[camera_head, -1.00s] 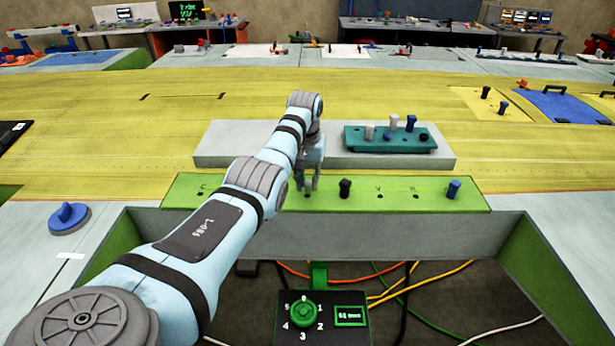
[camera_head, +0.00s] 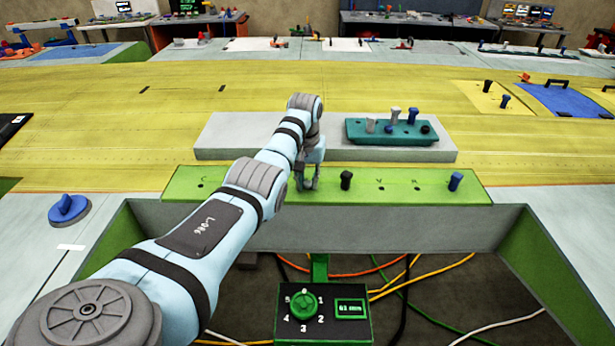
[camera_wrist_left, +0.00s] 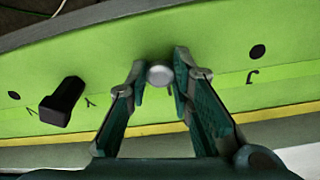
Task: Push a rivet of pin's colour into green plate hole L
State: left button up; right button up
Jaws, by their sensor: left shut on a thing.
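The green plate (camera_head: 240,184) runs along the near edge of the bench, with holes and letter marks. My left gripper (camera_head: 307,184) is at the plate, left of a black rivet (camera_head: 346,180) standing in it. In the left wrist view the left gripper (camera_wrist_left: 166,82) is shut on a grey rivet (camera_wrist_left: 160,75), seen by its round head. The rivet's lower end and the hole under it are hidden. The black rivet (camera_wrist_left: 63,101) stands to the left there, and an open hole (camera_wrist_left: 257,51) lies to the right. A blue rivet (camera_head: 455,181) stands at the plate's right end. My right gripper is out of view.
A teal rack (camera_head: 385,138) on a grey block (camera_head: 235,135) holds grey, white, blue and black rivets behind the plate. A box with a green dial (camera_head: 303,304) is below the plate. A blue knob (camera_head: 68,208) is at the left. Cables hang beneath.

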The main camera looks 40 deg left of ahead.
pick_arm(q)
jog(key=o, duration=1)
jog(key=r, duration=0.4)
jog(key=s+r, duration=0.1)
jog(key=r, duration=0.7)
jog(key=shift+s+d, duration=0.15)
jog(key=shift+d, duration=0.15)
